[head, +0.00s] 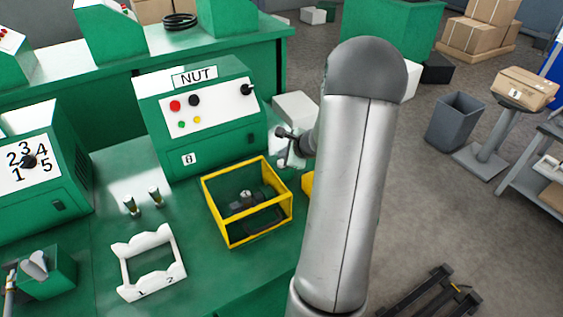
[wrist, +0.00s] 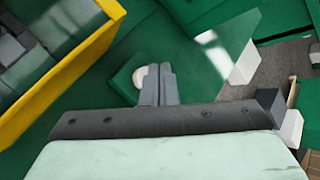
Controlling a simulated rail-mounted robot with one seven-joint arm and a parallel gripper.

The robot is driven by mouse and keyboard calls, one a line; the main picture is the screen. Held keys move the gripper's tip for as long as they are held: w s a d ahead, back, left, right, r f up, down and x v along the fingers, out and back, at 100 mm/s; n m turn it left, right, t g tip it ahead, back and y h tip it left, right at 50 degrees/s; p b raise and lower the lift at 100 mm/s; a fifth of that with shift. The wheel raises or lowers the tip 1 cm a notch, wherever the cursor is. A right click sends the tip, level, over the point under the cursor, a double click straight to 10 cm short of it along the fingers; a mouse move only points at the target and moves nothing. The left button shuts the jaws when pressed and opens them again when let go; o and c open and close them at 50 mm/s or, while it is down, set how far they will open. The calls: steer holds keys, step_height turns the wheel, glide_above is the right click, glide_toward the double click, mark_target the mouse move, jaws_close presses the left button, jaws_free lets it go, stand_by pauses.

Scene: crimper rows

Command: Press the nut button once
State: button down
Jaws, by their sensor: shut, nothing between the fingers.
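The green NUT machine (head: 215,130) stands on the green bench in the head view. Its white panel (head: 215,108) carries a red button, a black knob, small green and yellow buttons and a black lever at the right. My gripper (head: 288,152) is at the machine's right front corner, partly hidden by my arm. In the wrist view my gripper (wrist: 158,84) has its two grey fingers together and empty. A white round piece (wrist: 140,77) on a green block shows just beside and behind the fingertips. I cannot tell whether they touch it.
A yellow-framed bin (head: 247,232) with dark parts stands in front of the machine; its yellow edge (wrist: 72,75) is at the left in the wrist view. A white rack (head: 150,263) and two small cylinders are further left. A numbered machine (head: 40,190) stands at far left.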

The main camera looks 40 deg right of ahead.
steer(key=shift+f, duration=0.2)
steer(key=shift+f+b, duration=0.3)
steer(key=shift+b, duration=0.4)
steer(key=shift+f+b, duration=0.5)
steer(key=shift+b, duration=0.15)
stand_by(0.6)
steer(key=shift+r, duration=0.1)
steer(key=shift+r+p, duration=0.6)
steer(key=shift+r, duration=0.25)
steer(key=shift+r, duration=0.15)
step_height(320, 180, up, 5)
steer(key=p, duration=0.3)
steer(key=shift+p, duration=0.35)
stand_by(0.5)
